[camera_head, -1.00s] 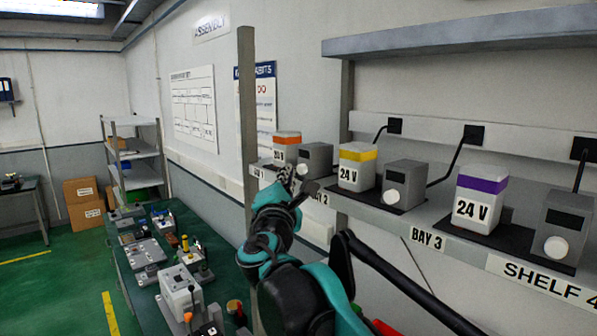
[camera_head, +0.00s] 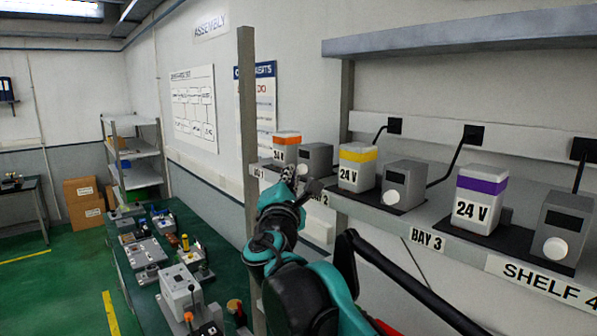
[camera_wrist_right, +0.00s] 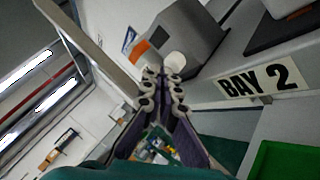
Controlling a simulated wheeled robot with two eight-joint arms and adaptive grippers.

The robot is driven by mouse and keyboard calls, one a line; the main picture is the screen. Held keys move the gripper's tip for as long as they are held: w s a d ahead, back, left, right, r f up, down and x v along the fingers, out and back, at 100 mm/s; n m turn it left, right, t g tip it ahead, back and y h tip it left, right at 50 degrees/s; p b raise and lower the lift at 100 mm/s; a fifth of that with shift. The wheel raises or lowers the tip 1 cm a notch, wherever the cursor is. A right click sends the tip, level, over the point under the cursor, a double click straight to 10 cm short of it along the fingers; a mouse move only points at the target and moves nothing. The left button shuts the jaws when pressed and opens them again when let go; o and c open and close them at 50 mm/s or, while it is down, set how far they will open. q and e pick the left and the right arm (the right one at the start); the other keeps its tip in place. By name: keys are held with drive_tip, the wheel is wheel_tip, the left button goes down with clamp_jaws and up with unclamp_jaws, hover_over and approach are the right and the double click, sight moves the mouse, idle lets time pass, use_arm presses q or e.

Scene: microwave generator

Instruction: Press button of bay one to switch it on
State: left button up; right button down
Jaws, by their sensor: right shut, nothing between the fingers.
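The bay one unit is a grey box (camera_head: 316,157) beside a white 24 V block with an orange top (camera_head: 286,140), at the far left end of the shelf. In the right wrist view, the grey box (camera_wrist_right: 183,30) shows a round white button (camera_wrist_right: 176,64) on its front. My right gripper (camera_head: 288,174) is shut and empty, in front of the bay one unit. In the wrist view its fingertips (camera_wrist_right: 163,76) lie close to the button; I cannot tell whether they touch it. In the head view the gripper hides the button. My left gripper is not in view.
Bay 2 has a yellow-topped block (camera_head: 357,167) and a grey box (camera_head: 403,184). Bay 3 has a purple-topped block (camera_head: 478,198). A shelf post (camera_head: 247,120) stands left of my right gripper. A green bench (camera_head: 215,263) with several parts lies below left.

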drive_tip(key=shift+w+d, duration=0.35)
drive_tip(key=shift+d, duration=0.05)
idle(0.7)
drive_tip(key=shift+s+a, duration=0.6)
drive_tip(key=shift+a, duration=0.1)
drive_tip(key=shift+a, duration=0.1)
drive_tip(key=s+a, duration=0.2)
drive_tip(key=a, duration=0.1)
drive_tip(key=s+a+p, duration=0.1)
drive_tip(key=shift+s+a, duration=0.25)
drive_tip(key=shift+a, duration=0.1)
